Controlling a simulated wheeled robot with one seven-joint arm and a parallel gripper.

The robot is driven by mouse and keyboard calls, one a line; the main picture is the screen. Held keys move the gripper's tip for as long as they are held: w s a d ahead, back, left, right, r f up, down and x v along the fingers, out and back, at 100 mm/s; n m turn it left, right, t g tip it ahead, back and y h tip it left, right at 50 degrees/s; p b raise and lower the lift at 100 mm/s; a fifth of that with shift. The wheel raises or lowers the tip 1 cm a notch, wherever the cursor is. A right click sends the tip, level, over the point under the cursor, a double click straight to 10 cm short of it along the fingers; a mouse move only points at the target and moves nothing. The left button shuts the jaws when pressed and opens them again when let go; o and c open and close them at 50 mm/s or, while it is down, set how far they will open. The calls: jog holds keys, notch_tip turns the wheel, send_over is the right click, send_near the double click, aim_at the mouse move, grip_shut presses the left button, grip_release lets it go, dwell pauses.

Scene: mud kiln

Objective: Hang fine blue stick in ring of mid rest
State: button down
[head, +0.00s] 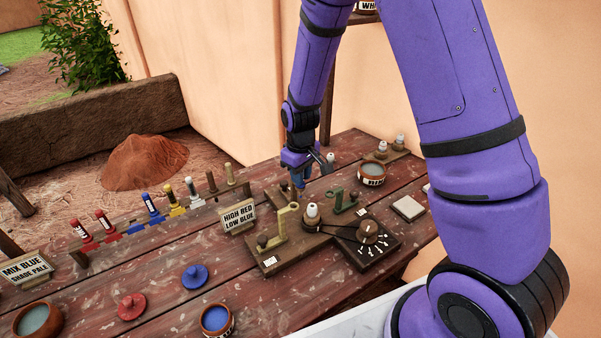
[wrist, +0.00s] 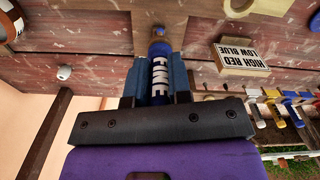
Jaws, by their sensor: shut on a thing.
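My gripper (head: 299,178) is shut on a blue stick with white FINE lettering, the fine blue stick (wrist: 160,75). The stick lies between both fingers in the wrist view, its tip pointing away from the palm. In the head view my gripper is above the back of a brown wooden stand (head: 270,262). A brown part lies just beyond the stick's tip in the wrist view. I cannot tell which is the mid rest, or whether the stick touches a ring.
A sign (head: 238,216) reads HIGH RED LOW BLUE. A rack of coloured sticks (head: 150,206) runs along the table's back left. Blue (head: 195,277) and red lids (head: 131,306) lie in front.

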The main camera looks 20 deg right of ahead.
jog(key=shift+f, duration=0.1)
jog(key=shift+c, duration=2.4)
grip_release()
jog(key=shift+r, duration=3.75)
